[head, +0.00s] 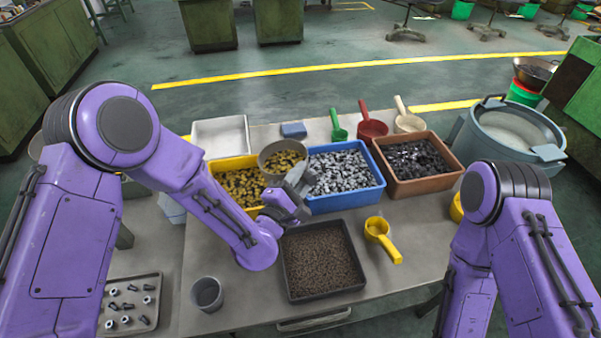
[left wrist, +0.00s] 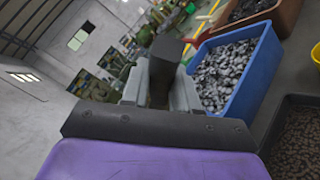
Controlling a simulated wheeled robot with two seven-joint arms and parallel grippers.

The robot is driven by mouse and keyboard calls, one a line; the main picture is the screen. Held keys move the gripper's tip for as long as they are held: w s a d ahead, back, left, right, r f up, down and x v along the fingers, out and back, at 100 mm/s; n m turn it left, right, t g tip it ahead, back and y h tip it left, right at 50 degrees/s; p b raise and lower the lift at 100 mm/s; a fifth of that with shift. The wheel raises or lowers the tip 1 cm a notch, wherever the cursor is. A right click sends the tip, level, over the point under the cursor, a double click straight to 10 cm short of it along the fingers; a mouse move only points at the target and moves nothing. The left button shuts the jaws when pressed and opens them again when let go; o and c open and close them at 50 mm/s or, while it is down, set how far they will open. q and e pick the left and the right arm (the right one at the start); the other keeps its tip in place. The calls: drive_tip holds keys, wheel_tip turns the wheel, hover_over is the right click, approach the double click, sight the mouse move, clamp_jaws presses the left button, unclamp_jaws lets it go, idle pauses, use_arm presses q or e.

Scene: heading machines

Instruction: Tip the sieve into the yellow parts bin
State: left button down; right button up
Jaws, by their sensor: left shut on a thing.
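The grey round sieve (head: 266,158) is held up over the right part of the yellow parts bin (head: 250,212), close to the blue bin. Brass-coloured pieces show within its rim; I cannot tell whether they lie in it or are seen through it. The yellow bin holds many brass-coloured parts, and my arm hides some of it. My left gripper (head: 294,190) is shut on the sieve's handle. In the left wrist view the dark handle (left wrist: 165,65) stands between the fingers. My right arm shows at the right, but its gripper is out of view.
A blue bin (head: 348,202) of silvery parts and a brown bin (head: 425,186) of dark parts stand to the right. A dark tray (head: 325,292) of brown granules lies in front. A yellow scoop (head: 384,240) and grey cup (head: 207,294) stand nearby.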

use_arm(q)
drive_tip(key=shift+w+a+f+n+t+b, duration=0.3)
drive_tip(key=shift+a+f+n+b, duration=0.2)
drive_tip(key=shift+n, duration=0.3)
drive_tip(key=a+r+n+t+y+b, duration=0.1)
drive_tip(key=a+r+n+t+y, duration=0.1)
drive_tip(key=a+n, duration=0.4)
drive_tip(key=a+r+n+t+y+b, duration=0.1)
drive_tip(key=a+r+n+t+y, duration=0.1)
drive_tip(key=a+n+y, duration=0.2)
drive_tip(key=shift+w+a+n, duration=0.35)
drive_tip(key=shift+a+n, duration=1.2)
drive_tip(key=shift+n, duration=2.65)
